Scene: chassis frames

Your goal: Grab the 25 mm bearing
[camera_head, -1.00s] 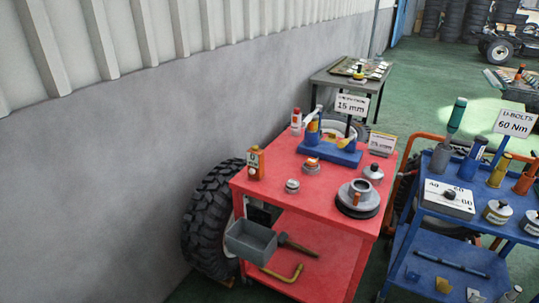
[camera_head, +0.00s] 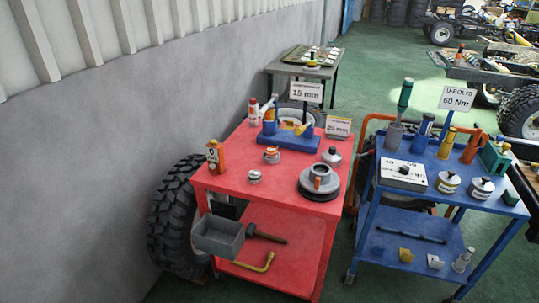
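A red cart (camera_head: 217,181) stands in the middle of the head view. A small white card (camera_head: 338,127) at its back right corner seems to read 25 mm. Two small round parts lie on the top: a grey one (camera_head: 254,177) near the front and one with an orange band (camera_head: 271,155) behind it. A larger grey hub-like part (camera_head: 315,193) sits at the front right, with an orange-brown piece at its centre. I cannot tell which of these is the 25 mm bearing. My gripper is not in view.
A blue stand (camera_head: 290,143) with a 15 mm sign (camera_head: 306,92) stands at the cart's back. An orange bottle (camera_head: 214,155) is at its left edge, a grey bin (camera_head: 218,237) below. A blue cart (camera_head: 375,181) stands close on the right. A tyre (camera_head: 172,215) leans by the wall.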

